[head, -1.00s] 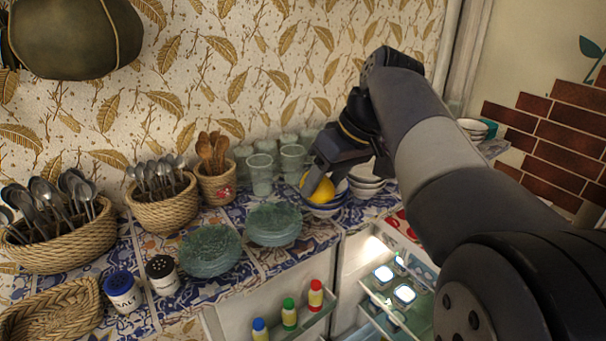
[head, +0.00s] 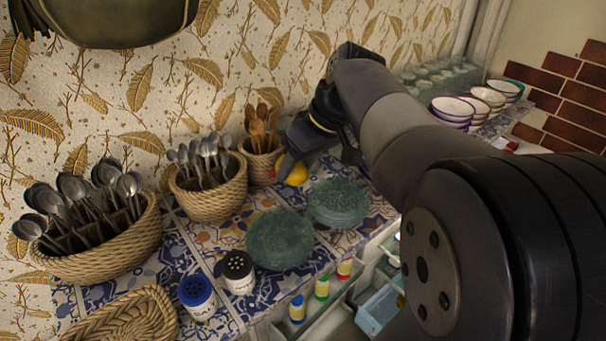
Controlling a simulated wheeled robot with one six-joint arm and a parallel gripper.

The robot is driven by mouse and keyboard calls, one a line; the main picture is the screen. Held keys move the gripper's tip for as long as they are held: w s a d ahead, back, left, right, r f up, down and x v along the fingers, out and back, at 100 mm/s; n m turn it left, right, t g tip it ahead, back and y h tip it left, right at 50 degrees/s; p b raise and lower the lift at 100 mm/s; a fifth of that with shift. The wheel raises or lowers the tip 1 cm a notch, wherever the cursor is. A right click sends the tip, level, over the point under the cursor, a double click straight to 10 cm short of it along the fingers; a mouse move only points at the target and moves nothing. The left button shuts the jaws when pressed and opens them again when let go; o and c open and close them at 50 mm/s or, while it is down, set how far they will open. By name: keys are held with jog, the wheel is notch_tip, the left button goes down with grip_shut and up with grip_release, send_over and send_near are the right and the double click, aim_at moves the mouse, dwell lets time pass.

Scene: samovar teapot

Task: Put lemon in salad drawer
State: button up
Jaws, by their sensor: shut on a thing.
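The yellow lemon (head: 294,174) is at the tip of my gripper (head: 286,163), which is shut on it. My gripper and the lemon show in front of the wooden-spoon basket, just behind the green plate stacks. The gripper hides part of the lemon. Below the counter's front edge at the lower right, a light-blue open bin (head: 380,309) shows in part inside the open fridge. I cannot tell if this bin is the salad drawer. My arm hides most of the fridge inside.
Two green plate stacks (head: 280,240) and (head: 338,203), salt and pepper shakers (head: 198,296), spoon baskets (head: 210,190) and an empty wicker tray (head: 125,318) crowd the counter. Small bottles (head: 321,287) stand in the fridge door shelf. Bowls (head: 452,112) stand at the back right.

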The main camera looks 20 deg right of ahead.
aim_at(299, 181)
jog(key=shift+f, duration=1.95)
jog(key=shift+f, duration=0.2)
jog(key=o, duration=1.1)
